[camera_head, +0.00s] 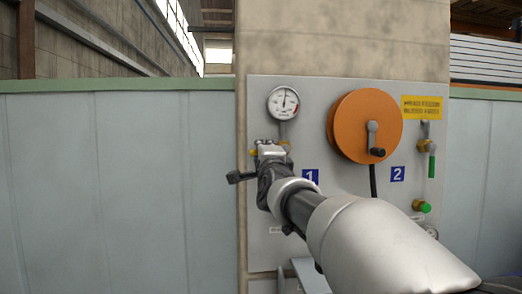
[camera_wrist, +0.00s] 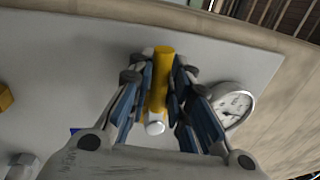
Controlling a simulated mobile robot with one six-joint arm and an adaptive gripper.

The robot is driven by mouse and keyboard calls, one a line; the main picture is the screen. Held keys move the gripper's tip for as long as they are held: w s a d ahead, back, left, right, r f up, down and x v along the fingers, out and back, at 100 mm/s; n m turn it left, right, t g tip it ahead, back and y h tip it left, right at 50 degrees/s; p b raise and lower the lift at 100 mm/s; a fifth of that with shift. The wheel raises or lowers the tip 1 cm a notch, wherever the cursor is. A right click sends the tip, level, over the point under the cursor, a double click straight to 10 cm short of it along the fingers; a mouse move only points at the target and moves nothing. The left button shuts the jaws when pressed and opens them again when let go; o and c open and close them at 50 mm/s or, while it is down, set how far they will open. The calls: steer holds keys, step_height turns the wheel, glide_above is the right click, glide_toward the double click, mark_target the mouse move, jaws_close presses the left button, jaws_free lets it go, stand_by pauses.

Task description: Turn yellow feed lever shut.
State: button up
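The yellow feed lever (camera_wrist: 160,80) shows in the wrist view as a yellow bar with a pale round end, standing out from the grey panel (camera_wrist: 60,50). My gripper (camera_wrist: 162,85) has its two blue-padded fingers drawn in on either side of the lever, and they appear shut on it. In the head view my gripper (camera_head: 270,150) is at the panel's left side, just below the gauge. There it hides most of the lever; only small yellow bits show beside it.
A white gauge (camera_head: 283,103) is above my gripper. To the right are an orange reel (camera_head: 365,125) with a crank, a yellow sign (camera_head: 422,108), a green-handled valve (camera_head: 432,163) and a green knob (camera_head: 424,208). A blue plate marked 1 (camera_head: 310,177) is close beside my gripper.

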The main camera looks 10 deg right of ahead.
steer(key=o, duration=0.3)
steer(key=shift+r, duration=0.25)
steer(key=shift+s, duration=0.2)
steer(key=s, duration=0.3)
steer(key=s+f, duration=0.1)
steer(key=s, duration=0.3)
steer(key=s+f, duration=0.1)
steer(key=s, duration=0.3)
steer(key=shift+s+f, duration=0.15)
steer(key=shift+s, duration=0.1)
steer(key=shift+w, duration=0.1)
steer(key=shift+c, duration=0.3)
